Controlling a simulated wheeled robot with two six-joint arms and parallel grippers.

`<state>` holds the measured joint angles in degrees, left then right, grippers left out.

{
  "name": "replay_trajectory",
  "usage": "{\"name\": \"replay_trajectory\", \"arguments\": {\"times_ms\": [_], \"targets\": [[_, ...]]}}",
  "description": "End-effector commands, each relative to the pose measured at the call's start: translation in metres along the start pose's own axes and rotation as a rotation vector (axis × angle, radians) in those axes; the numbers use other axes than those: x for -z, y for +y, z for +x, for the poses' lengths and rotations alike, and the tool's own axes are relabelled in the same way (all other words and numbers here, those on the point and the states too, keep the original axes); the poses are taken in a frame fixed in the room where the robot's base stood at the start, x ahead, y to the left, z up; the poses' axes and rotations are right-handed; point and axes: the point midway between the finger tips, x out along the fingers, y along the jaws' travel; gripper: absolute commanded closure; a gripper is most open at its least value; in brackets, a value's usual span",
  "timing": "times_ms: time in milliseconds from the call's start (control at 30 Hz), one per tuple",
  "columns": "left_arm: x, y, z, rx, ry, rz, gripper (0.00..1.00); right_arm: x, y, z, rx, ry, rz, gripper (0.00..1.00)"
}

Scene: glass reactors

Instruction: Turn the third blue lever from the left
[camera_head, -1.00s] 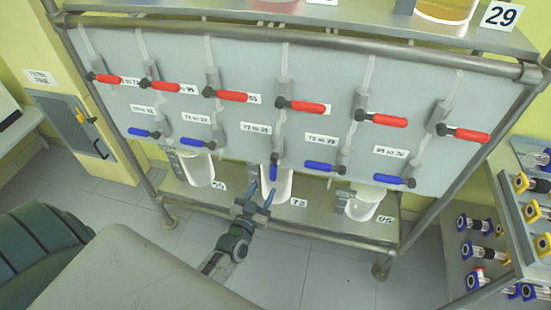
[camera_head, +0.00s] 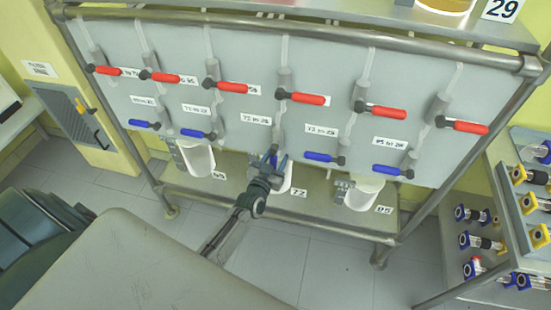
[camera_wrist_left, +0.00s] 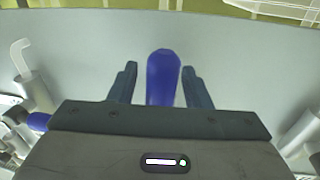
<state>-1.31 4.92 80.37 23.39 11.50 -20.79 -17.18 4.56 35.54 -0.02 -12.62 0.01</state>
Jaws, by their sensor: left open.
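The third blue lever (camera_head: 273,157) from the left points down on the grey panel, partly hidden by my gripper. My left gripper (camera_head: 275,163) is open around it. In the left wrist view, the blue lever handle (camera_wrist_left: 163,78) lies between the two dark fingers of the gripper (camera_wrist_left: 159,85), with a visible gap on each side. The other blue levers lie roughly sideways: the first (camera_head: 144,124), the second (camera_head: 197,134), the fourth (camera_head: 320,157) and the fifth (camera_head: 389,170). My right gripper is not in view.
A row of red levers (camera_head: 302,98) runs along the panel (camera_head: 235,60) above. White vessels (camera_head: 362,191) stand on a low metal shelf (camera_head: 230,184) below. A metal rail (camera_head: 290,235) edges that shelf. A rack of bottles (camera_head: 497,240) is at right.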

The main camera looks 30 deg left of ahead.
Motion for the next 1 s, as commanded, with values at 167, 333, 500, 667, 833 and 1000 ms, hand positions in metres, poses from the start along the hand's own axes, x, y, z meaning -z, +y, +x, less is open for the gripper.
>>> {"name": "replay_trajectory", "arguments": {"times_ms": [167,333,500,667,833,1000], "targets": [[0.0,0.0,0.0,0.0,-0.001,0.0,0.56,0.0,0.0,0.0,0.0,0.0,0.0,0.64],[0.0,0.0,0.0,0.0,0.0,0.0,0.85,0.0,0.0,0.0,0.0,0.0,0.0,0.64],[0.0,0.0,0.0,0.0,0.0,0.0,1.0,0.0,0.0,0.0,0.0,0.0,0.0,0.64],[0.0,-0.001,-0.001,0.0,-0.002,0.006,1.0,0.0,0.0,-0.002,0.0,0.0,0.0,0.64],[0.002,-0.004,-0.001,0.0,-0.009,0.045,1.0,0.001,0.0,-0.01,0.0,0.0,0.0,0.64],[0.003,-0.013,-0.002,-0.001,-0.022,0.122,1.0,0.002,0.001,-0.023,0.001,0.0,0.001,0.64]]}}
